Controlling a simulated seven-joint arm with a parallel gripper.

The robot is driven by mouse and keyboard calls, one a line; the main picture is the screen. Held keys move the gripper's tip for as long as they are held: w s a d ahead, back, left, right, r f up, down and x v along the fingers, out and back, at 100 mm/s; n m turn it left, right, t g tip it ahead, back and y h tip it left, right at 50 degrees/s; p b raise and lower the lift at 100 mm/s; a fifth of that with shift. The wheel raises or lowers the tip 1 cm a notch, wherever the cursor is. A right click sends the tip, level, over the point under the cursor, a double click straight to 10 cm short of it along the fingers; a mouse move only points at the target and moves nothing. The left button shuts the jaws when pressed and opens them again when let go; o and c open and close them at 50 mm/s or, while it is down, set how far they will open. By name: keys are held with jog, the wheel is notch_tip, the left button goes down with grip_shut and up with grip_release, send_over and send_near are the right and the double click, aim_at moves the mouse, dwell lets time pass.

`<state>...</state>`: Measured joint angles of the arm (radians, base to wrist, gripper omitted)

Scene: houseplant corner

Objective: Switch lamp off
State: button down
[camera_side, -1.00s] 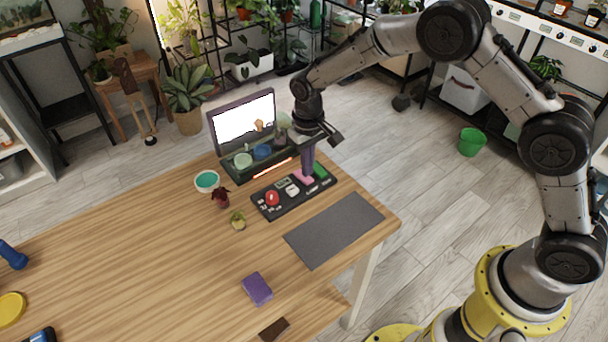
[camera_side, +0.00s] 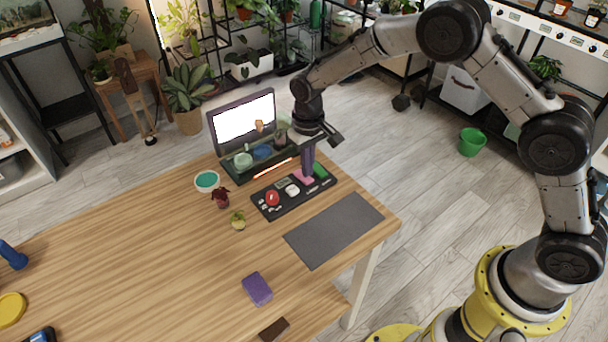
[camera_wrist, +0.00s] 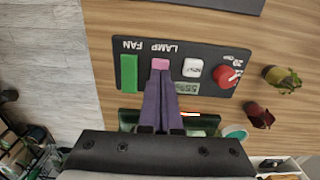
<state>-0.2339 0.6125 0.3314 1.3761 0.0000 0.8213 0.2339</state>
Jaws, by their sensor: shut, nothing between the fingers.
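A black control panel (camera_side: 288,210) lies on the wooden table, with its switches seen close up in the wrist view (camera_wrist: 208,56). The pink switch (camera_wrist: 160,64) sits beside the word LAMP, which shows upside down there. My gripper (camera_wrist: 160,74), with purple fingers, is shut and empty. Its tips are at the near edge of the pink switch in the wrist view and partly cover it. I cannot tell whether they touch or press it. In the side view my gripper (camera_side: 307,174) points down over the pink switch (camera_side: 303,177). An open dark case with a bright white lid panel (camera_side: 240,117) stands behind.
A green FAN switch (camera_wrist: 129,72), a white button (camera_wrist: 193,67) and a red dial (camera_wrist: 226,76) flank the pink switch. Small plants (camera_side: 238,220) and a teal-filled dish (camera_side: 206,181) stand left of the panel. A grey mat (camera_side: 333,231) lies clear in front.

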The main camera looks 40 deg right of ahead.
aim_at(307, 179)
jog(key=shift+f, duration=0.95)
dwell(0.5)
jog(key=shift+r, duration=3.5)
jog(key=shift+d, duration=0.1)
